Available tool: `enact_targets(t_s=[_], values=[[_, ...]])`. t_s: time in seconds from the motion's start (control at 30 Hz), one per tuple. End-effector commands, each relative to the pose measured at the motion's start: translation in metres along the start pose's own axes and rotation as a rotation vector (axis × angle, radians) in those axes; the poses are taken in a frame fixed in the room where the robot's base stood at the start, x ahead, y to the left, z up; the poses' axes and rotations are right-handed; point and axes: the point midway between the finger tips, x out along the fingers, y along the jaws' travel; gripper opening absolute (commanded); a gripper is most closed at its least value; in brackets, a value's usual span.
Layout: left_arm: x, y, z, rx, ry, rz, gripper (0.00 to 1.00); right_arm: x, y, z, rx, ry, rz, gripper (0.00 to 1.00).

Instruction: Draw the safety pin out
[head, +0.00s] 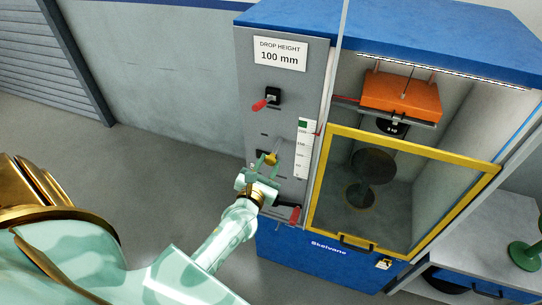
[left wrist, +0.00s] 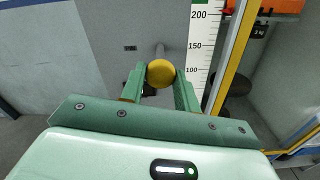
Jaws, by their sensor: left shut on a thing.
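A yellow round knob (head: 271,159) stands out from the grey front panel of the machine. My left gripper (head: 263,167) is at this knob, with its two green fingers on either side of it. In the left wrist view the yellow knob (left wrist: 160,73) sits between the fingertips, and a grey shaft shows behind it. The left gripper is shut on the knob. I cannot tell how far the shaft goes into the panel. A thin red rod (head: 346,99) shows beside the orange weight (head: 400,96). My right gripper is out of view.
A red-handled lever (head: 265,103) is above the knob, and another red handle (head: 294,214) is below it. A white scale (head: 302,147) stands to the right. The yellow-framed guard door (head: 318,190) covers the lower opening. Open floor lies left of the machine.

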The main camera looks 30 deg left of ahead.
Motion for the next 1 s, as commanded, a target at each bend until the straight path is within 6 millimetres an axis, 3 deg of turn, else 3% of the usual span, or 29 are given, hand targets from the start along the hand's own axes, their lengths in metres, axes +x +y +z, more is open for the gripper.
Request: enact_targets(t_s=[0.17, 0.2, 0.27, 0.53, 0.67, 0.77, 1.0], values=[[-0.001, -0.001, -0.004, 0.000, 0.006, -0.002, 0.00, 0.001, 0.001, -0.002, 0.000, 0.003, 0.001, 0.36], [-0.001, -0.001, -0.004, 0.000, 0.006, -0.002, 0.40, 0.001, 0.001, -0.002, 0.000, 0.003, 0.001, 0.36], [-0.001, -0.001, -0.003, 0.000, 0.006, -0.002, 0.53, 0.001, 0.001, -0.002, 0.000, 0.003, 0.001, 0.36], [-0.001, -0.001, -0.002, -0.001, 0.004, -0.001, 0.53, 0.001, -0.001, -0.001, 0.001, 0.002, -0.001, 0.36], [-0.010, -0.001, -0.003, -0.001, 0.005, -0.001, 0.53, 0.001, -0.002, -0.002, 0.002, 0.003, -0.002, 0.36], [-0.029, -0.001, -0.003, -0.003, 0.006, -0.001, 0.53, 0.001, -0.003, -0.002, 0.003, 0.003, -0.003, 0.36], [-0.096, -0.001, -0.005, 0.000, 0.008, -0.003, 0.53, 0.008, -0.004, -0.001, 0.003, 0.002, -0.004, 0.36]])
